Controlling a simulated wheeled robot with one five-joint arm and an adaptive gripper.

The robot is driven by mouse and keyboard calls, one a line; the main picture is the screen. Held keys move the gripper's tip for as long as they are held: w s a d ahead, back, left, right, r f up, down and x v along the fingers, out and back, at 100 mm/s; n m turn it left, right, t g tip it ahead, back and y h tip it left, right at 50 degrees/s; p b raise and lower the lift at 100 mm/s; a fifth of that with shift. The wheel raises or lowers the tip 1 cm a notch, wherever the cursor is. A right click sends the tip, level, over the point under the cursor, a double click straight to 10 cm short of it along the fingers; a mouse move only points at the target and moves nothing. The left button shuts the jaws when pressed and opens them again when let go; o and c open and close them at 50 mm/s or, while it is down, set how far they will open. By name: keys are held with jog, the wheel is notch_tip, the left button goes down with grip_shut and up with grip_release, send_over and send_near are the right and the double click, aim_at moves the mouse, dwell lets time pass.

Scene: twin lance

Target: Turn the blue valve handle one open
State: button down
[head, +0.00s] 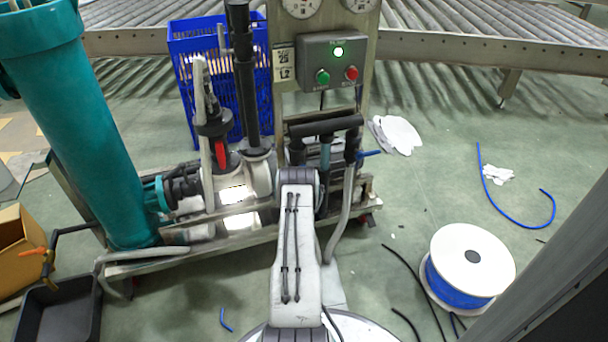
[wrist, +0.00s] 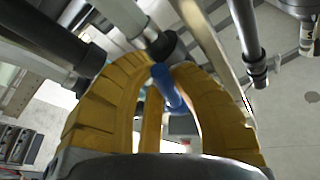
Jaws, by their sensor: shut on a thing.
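A blue handle (wrist: 167,88) shows in the wrist view between the yellow fingers of my gripper (wrist: 161,70). My gripper is shut on it near the fingertips. The handle's upper end is close to a dark fitting on a grey pipe. In the head view, my white arm reaches to the dark pipework, and my gripper is hidden there behind the arm and pipes. A small blue lever (head: 369,153) sticks out to the right of the black pipes; I cannot tell whether it is the same handle. I cannot read how far the valve is turned.
A control box (head: 334,62) with a lit green lamp stands above the pipes. A teal column (head: 85,130) and a blue crate (head: 183,70) are on the left. A white-and-blue spool (head: 470,262) and loose hoses lie on the floor at right.

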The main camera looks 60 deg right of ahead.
jog(key=shift+r, duration=0.45)
jog(key=c, duration=1.5)
grip_release()
jog(key=o, duration=0.5)
jog(key=shift+s+f, duration=0.1)
jog(key=shift+f, duration=0.1)
jog(key=shift+r, duration=0.1)
